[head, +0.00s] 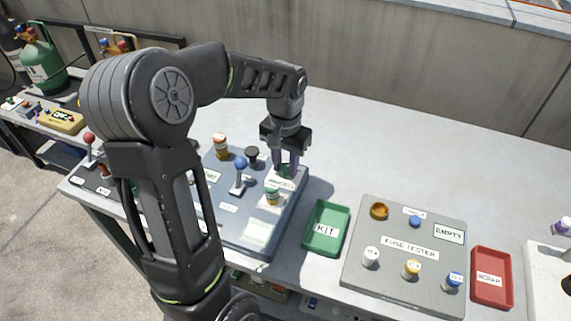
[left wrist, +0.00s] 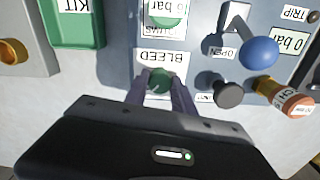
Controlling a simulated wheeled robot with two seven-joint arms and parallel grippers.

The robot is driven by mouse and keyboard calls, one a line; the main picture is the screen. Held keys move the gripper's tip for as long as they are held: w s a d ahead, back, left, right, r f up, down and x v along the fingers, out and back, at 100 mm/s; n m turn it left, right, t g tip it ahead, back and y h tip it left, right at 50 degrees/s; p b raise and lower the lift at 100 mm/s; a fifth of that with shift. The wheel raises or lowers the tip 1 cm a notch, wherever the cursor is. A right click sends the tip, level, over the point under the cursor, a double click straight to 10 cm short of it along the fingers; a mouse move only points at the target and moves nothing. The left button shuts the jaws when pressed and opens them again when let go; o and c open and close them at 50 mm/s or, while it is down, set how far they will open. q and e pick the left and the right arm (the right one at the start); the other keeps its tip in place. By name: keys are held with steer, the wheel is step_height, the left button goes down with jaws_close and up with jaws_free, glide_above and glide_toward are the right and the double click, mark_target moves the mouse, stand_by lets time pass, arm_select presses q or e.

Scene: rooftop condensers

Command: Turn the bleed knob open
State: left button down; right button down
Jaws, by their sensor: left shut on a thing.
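The bleed knob is green and sits under the BLEED label (left wrist: 161,57) on the grey-blue panel (head: 230,208). In the left wrist view the knob (left wrist: 159,80) shows between the two fingers of my left gripper (left wrist: 161,88). The gripper is shut on it. In the head view my left gripper (head: 286,170) points down at the panel's back right corner, and its fingers mostly hide the knob. How far the knob is turned I cannot tell. My right gripper is not in view.
Close by on the panel stand a blue-topped lever (head: 240,165), a black knob (head: 252,153) and an orange-and-white cylinder (head: 221,146). A green KIT tray (head: 312,243), a fuse tester board (head: 375,285) and a red SCRAP tray (head: 491,296) lie to the right. The bench behind is clear.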

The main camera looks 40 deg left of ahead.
mark_target(286, 167)
arm_select(q)
steer(key=shift+m, duration=0.4)
steer(key=c, duration=1.1)
jaws_free()
steer(key=shift+o, duration=0.2)
steer(key=shift+r+b, duration=0.3)
steer(key=shift+r, duration=3.6)
